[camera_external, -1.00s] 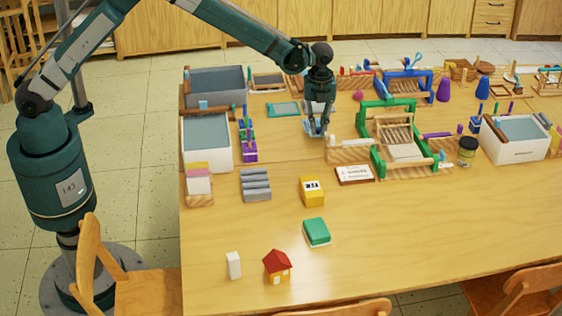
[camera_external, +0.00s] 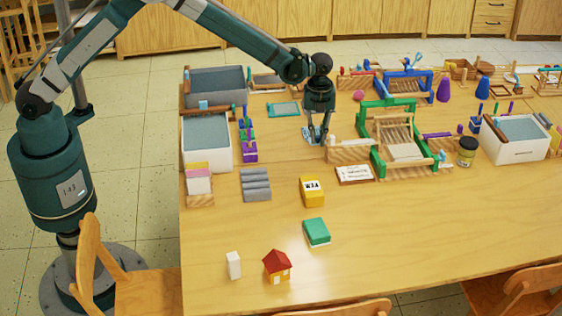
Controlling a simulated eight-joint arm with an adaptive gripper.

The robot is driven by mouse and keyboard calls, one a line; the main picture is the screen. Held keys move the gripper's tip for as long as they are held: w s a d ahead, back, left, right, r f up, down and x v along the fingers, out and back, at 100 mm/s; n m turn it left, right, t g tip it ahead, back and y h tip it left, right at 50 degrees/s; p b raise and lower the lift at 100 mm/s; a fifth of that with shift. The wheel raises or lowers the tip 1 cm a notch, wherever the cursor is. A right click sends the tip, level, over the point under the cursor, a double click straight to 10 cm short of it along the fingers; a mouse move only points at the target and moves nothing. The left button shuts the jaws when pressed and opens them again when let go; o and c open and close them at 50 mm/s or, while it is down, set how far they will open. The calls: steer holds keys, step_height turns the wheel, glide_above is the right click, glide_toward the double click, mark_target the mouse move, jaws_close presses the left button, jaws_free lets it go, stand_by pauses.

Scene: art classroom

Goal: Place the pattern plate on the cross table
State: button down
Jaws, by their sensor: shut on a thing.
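My gripper (camera_external: 317,140) points down over the table, left of the green-framed loom. It is shut on a small pale-blue piece (camera_external: 309,132), mostly hidden by the fingers. This piece may be the pattern plate, but it is too small to be sure. I cannot tell whether it touches the table. A flat teal-framed plate (camera_external: 283,109) lies on the table behind and left of the gripper. I cannot tell which thing is the cross table.
The green-framed loom (camera_external: 378,148) and its wooden base stand close on the right. A purple rack (camera_external: 249,147) and white bin (camera_external: 207,143) stand left. A yellow block (camera_external: 312,191), green block (camera_external: 316,231) and toy house (camera_external: 277,266) stand in front. The front right tabletop is clear.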

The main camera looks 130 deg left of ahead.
steer(key=c, duration=2.4)
jaws_free()
steer(key=shift+f, duration=0.1)
step_height(320, 180, up, 12)
steer(key=shift+r+p, duration=0.15)
steer(key=shift+p, duration=0.75)
